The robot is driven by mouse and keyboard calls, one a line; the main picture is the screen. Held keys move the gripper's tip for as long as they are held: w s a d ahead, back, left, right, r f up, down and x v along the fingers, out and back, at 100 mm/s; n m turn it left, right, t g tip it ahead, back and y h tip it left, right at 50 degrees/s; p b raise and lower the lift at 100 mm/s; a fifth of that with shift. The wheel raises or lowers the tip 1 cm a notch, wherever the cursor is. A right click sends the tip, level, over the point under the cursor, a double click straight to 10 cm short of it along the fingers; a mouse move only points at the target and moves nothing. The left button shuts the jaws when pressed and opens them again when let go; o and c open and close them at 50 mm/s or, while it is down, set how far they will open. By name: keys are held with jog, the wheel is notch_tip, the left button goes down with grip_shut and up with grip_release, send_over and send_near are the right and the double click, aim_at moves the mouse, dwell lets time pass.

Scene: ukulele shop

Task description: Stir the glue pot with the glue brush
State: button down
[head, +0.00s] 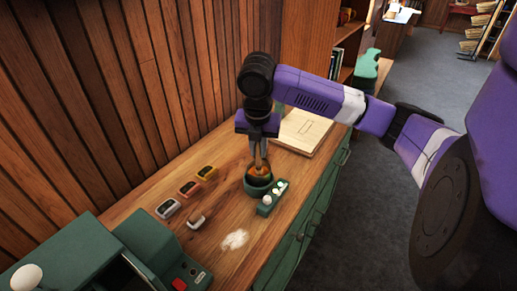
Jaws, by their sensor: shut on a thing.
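The green glue pot (258,188) stands on the wooden cabinet top, right below my gripper. My gripper (259,152) points straight down and is shut on the glue brush (260,169), which is held upright. The lower end of the brush is inside the mouth of the pot, above or in an orange-brown content. The bristle tip is hidden by the pot's rim, so I cannot tell how deep it is.
A small green rack (271,199) with pale round knobs stands close to the pot's right. Three small tuners (188,188) lie to the left. A pale board (306,133) lies behind. A white patch (235,240) and a green machine (150,245) are in front. A wooden wall (100,110) is at left.

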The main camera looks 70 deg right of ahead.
jog(key=shift+s+a+r+p, duration=0.1)
jog(key=shift+a+r+p, duration=0.1)
jog(key=shift+r+p, duration=0.6)
jog(key=shift+a+r+p, duration=0.2)
jog(key=shift+r+p, duration=0.25)
jog(key=shift+r, duration=0.65)
jog(key=shift+r, duration=2.45)
